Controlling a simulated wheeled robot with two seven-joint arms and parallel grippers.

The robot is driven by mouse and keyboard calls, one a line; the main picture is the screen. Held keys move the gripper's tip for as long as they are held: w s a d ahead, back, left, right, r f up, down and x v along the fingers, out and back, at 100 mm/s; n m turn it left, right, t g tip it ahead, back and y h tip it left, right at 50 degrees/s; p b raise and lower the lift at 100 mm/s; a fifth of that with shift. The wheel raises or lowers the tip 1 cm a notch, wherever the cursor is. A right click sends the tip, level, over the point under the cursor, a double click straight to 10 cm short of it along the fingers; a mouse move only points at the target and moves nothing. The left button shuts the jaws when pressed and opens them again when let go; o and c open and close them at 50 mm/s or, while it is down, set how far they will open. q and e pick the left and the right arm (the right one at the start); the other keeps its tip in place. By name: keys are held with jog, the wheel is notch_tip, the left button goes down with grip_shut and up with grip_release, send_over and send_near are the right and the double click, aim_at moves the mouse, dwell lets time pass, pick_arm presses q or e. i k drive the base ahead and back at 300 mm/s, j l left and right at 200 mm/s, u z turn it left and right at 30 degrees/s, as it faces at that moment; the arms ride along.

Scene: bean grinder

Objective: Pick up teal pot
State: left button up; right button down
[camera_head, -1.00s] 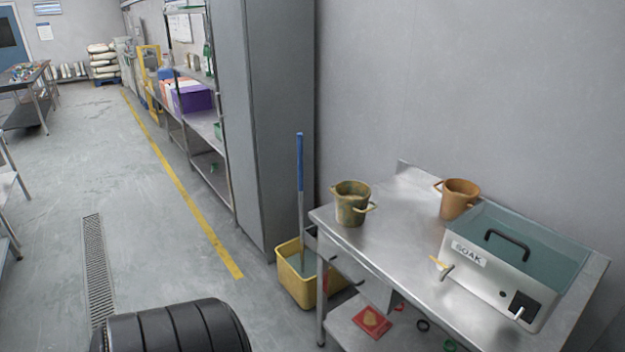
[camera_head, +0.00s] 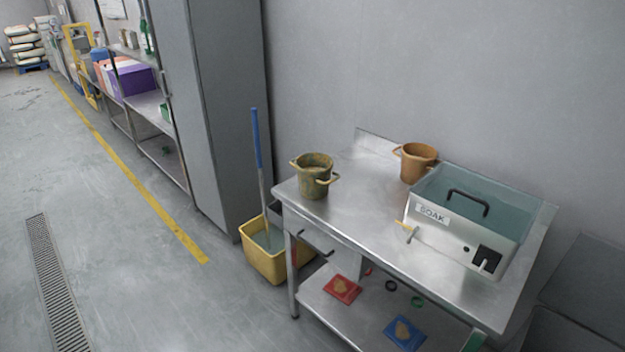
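A pot (camera_head: 314,178) with a mottled teal-green and yellowish-brown surface stands upright at the left end of the steel table. It has two tan handles, one at each side. An orange-brown pot (camera_head: 417,163) of similar shape stands farther back, beside the soak tank. Neither of my grippers is in the head view, and nothing is seen touching the pots.
The steel table (camera_head: 341,217) carries a soak tank (camera_head: 455,232) on its right. A lower shelf (camera_head: 366,309) holds red and blue packets and small rings. A yellow mop bucket (camera_head: 265,262) with a blue-handled mop stands left of the table. Floor at left is clear.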

aim_at(314, 169)
jog(key=i+j+z, duration=0.15)
jog(key=z, duration=0.3)
jog(key=j+z, duration=0.2)
jog(key=z, duration=0.3)
jog(key=i+j+z, duration=0.15)
jog(key=z, duration=0.3)
jog(key=k+j, duration=0.05)
jog(key=j, duration=0.05)
